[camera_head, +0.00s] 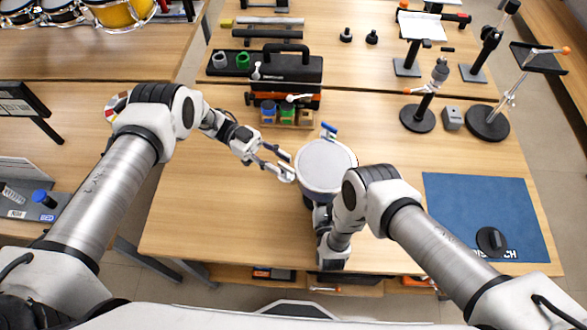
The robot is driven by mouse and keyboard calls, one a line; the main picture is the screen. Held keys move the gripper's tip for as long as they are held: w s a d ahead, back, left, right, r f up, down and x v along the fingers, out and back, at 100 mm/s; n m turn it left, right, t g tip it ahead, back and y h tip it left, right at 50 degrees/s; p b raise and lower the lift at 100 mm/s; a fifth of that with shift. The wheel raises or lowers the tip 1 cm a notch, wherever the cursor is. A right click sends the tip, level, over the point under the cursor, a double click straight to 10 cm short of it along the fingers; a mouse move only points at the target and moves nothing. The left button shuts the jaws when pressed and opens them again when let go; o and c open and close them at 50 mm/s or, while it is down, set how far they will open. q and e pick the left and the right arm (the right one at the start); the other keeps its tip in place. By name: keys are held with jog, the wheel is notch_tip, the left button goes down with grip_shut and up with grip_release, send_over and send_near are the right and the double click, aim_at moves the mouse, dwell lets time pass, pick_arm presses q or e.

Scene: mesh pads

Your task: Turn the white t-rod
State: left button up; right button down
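The round pad (326,167) with a pale mesh head sits near the middle of the table, in front of me. A blue t-rod (329,129) stands out at its far rim. A small white piece (287,174) at the left rim looks like the white t-rod. My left gripper (284,164) reaches in from the left with its fingers apart, and its tips are at this white piece. I cannot tell whether they touch it. My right gripper (318,212) is at the pad's near edge, and its fingers are largely hidden by the pad and the arm.
A black toolbox (287,70) and a wooden rack (286,116) with coloured jars stand behind the pad. Black stands (418,118) are at the back right. A blue mat (487,210) lies at the right. The table left of the pad is clear.

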aim_at(294, 172)
pick_arm(q)
jog(key=x, duration=0.5)
grip_shut()
jog(key=m+g+y, duration=0.2)
jog(key=g+y, duration=0.1)
jog(key=m+g+y, duration=0.1)
jog(key=m+g, duration=0.1)
jog(key=shift+s+a+y, duration=0.25)
jog(key=shift+s+y, duration=0.05)
jog(key=shift+s, duration=0.1)
grip_release()
